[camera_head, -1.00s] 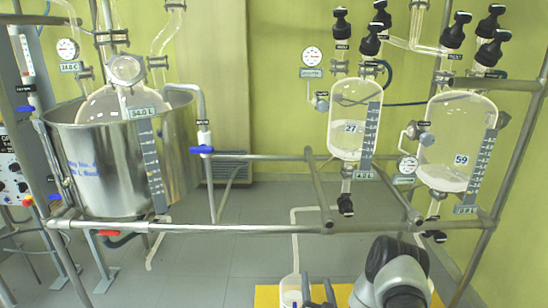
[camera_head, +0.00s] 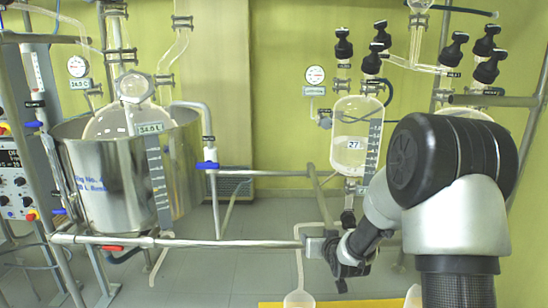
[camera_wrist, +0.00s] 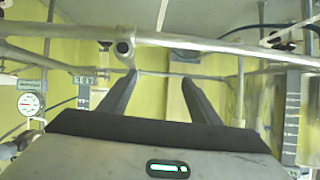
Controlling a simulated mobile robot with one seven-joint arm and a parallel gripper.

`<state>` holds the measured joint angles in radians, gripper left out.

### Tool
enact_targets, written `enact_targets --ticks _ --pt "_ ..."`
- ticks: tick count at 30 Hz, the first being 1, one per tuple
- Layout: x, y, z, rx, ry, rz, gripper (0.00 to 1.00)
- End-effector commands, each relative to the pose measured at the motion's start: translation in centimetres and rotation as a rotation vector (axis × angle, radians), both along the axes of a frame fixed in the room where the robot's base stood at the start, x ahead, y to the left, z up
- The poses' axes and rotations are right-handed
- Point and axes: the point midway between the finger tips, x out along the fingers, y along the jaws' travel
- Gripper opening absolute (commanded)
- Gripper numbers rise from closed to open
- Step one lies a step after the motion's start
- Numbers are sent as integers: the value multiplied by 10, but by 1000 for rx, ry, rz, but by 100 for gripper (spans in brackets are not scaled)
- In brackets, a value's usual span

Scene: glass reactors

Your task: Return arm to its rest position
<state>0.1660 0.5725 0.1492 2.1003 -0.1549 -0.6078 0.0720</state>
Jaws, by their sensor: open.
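My arm is raised at the right of the head view, with its dark elbow (camera_head: 440,160) in front of the right glass vessel, which it mostly hides. My gripper (camera_head: 318,246) points left at the end of the forearm. In that view it overlaps the right end of the front rail (camera_head: 180,242); I cannot tell whether they touch. In the wrist view, my gripper (camera_wrist: 160,82) has its two dark fingers apart with nothing held between them. A metal rail (camera_wrist: 220,46) crosses beyond the fingertips, and a round tube end (camera_wrist: 123,48) shows near the left one.
A steel vat (camera_head: 100,185) with a glass vessel stands at the left. A smaller glass vessel (camera_head: 350,150) hangs left of my elbow. Black-capped valves (camera_head: 485,70) rise behind the arm. A white container (camera_head: 299,299) is at the bottom. The grey floor (camera_head: 225,275) shows below the rail.

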Motion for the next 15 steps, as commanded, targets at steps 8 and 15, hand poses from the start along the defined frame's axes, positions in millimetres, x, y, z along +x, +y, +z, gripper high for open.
enact_targets --ticks 8,15 --pt "-97 -10 108 -110 197 -30 57" --pt "-219 -14 158 -131 373 -59 57"
